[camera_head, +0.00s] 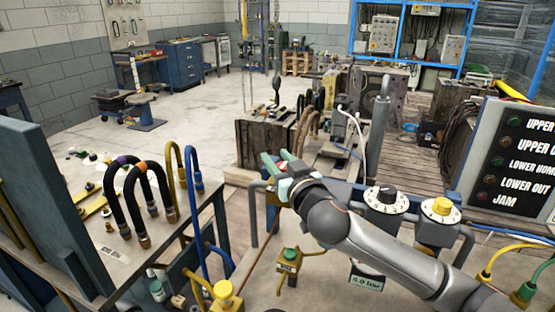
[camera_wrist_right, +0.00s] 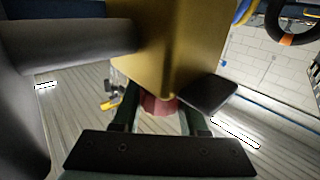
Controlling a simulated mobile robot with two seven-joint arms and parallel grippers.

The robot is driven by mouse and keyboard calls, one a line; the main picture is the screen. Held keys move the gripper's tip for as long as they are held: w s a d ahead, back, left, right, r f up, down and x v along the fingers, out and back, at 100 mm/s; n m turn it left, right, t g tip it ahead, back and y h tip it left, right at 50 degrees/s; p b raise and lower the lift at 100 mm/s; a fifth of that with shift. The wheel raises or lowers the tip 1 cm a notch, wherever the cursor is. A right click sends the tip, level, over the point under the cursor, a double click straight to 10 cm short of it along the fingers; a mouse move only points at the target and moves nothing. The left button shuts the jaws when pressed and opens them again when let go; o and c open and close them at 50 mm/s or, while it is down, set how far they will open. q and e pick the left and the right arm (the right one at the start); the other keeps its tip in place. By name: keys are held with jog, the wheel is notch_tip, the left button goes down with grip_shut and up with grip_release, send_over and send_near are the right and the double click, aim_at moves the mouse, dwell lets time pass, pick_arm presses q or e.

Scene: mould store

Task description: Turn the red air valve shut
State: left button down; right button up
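My right gripper (camera_head: 277,158) shows in the head view at the end of my grey arm, its two green fingers apart and pointing up-left. In the right wrist view, a red round part (camera_wrist_right: 158,106), likely the red air valve, sits between the two dark green fingers (camera_wrist_right: 161,118), under a large brass-coloured block. The fingers look open on either side of it; whether either touches it I cannot tell. In the head view the valve is mostly hidden by my gripper and wrist. My left gripper is in neither view.
Black hoses (camera_head: 140,190) and blue pipes rise at left. A lettered panel (camera_head: 515,160) stands at right.

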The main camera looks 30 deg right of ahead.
jog(key=o, duration=0.4)
jog(key=shift+o, duration=0.2)
jog(key=s+p, duration=0.2)
jog(key=s, duration=1)
jog(key=shift+s+a, duration=0.25)
jog(key=shift+a, duration=0.2)
